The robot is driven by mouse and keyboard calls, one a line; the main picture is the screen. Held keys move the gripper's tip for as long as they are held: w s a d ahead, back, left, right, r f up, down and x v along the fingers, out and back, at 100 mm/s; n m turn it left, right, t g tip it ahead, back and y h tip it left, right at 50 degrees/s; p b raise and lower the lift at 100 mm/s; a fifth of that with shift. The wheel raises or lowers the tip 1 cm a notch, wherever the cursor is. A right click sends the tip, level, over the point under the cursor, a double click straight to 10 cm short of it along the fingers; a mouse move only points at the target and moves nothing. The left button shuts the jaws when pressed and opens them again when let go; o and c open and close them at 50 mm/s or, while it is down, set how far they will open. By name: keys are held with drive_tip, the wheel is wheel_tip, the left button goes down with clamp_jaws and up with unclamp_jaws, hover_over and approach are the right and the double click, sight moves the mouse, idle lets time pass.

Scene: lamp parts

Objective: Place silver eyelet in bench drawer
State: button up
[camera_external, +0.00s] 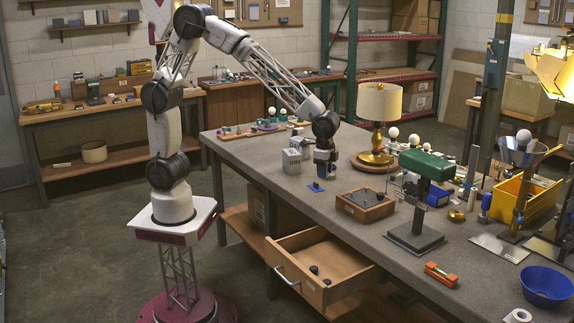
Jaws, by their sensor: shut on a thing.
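The wooden bench drawer (338,286) is pulled open under the front of the grey workbench. Its metal handle faces the room, and two small dark knobs lie inside it. My gripper (324,172) points down low over the bench top, behind the drawer and between a grey box and a wooden tray. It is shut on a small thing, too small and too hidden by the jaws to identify. I cannot pick out the silver eyelet for certain. A small blue part (316,187) lies on the bench just in front of my gripper.
The grey box (291,161) stands close left of my gripper. The wooden tray (366,204) with dark parts sits to its right. A brass lamp with a beige shade (379,103) and a green-headed lamp (425,165) stand farther right. The bench edge above the drawer is clear.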

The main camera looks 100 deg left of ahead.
drive_tip(key=s+d+m, duration=0.2)
drive_tip(key=s+d, duration=0.2)
drive_tip(key=d, duration=0.3)
drive_tip(key=s+d+m, duration=0.2)
drive_tip(key=s+d, duration=0.2)
drive_tip(key=d, duration=0.3)
hover_over(297, 255)
drive_tip(key=d, duration=0.4)
wheel_tip(297, 255, down, 18)
drive_tip(key=f, duration=0.1)
drive_tip(key=shift+w+d+f, duration=0.2)
drive_tip(key=shift+w+f, duration=0.25)
drive_tip(key=shift+f, duration=3.15)
drive_tip(key=shift+f, duration=1.85)
drive_tip(key=shift+f, duration=0.1)
